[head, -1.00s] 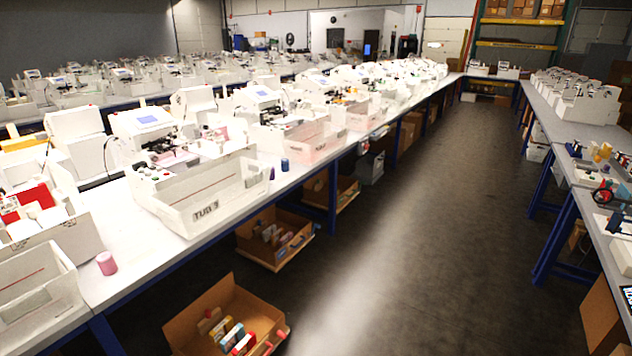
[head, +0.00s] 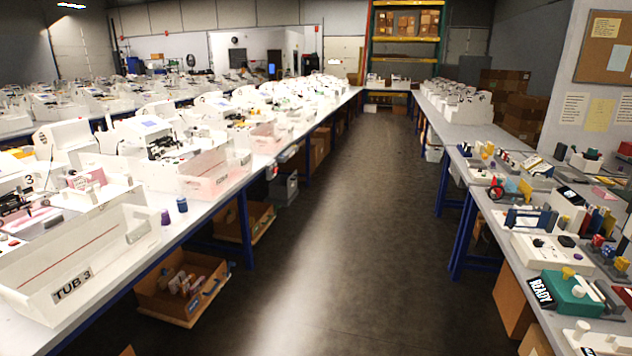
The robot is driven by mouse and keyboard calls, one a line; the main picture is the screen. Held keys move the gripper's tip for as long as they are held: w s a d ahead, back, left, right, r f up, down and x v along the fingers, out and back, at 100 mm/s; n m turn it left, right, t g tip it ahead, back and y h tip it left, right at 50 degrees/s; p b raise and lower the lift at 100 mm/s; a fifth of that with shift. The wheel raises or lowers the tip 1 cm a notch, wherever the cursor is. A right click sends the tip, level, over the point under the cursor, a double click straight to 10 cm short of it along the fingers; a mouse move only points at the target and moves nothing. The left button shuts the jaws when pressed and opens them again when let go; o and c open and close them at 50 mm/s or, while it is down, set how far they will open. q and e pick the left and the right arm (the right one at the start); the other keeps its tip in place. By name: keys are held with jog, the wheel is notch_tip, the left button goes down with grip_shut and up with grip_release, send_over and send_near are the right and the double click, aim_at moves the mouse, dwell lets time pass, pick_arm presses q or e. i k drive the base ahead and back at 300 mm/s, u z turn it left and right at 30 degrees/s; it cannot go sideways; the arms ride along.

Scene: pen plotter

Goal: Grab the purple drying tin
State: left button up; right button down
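A small purple tin (head: 165,217) stands upright on the left bench, near its front edge, just right of the white tub marked TUB 3 (head: 72,287). A blue tin (head: 182,204) of similar size stands close behind it, to its right. Neither of my grippers is in the head view.
The long left bench (head: 215,203) carries rows of white machines and tubs. Cardboard boxes (head: 165,300) sit low beneath it. The right bench (head: 480,195) holds many small devices. A wide clear floor aisle (head: 345,220) runs between the benches.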

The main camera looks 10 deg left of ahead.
aim_at(165, 216)
jog(key=z, duration=0.15)
jog(key=i, duration=4.5)
jog(key=u, duration=0.5)
jog(key=i, duration=1.15)
jog(key=u, duration=2)
jog(key=i, duration=1.05)
jog(key=u, duration=0.9)
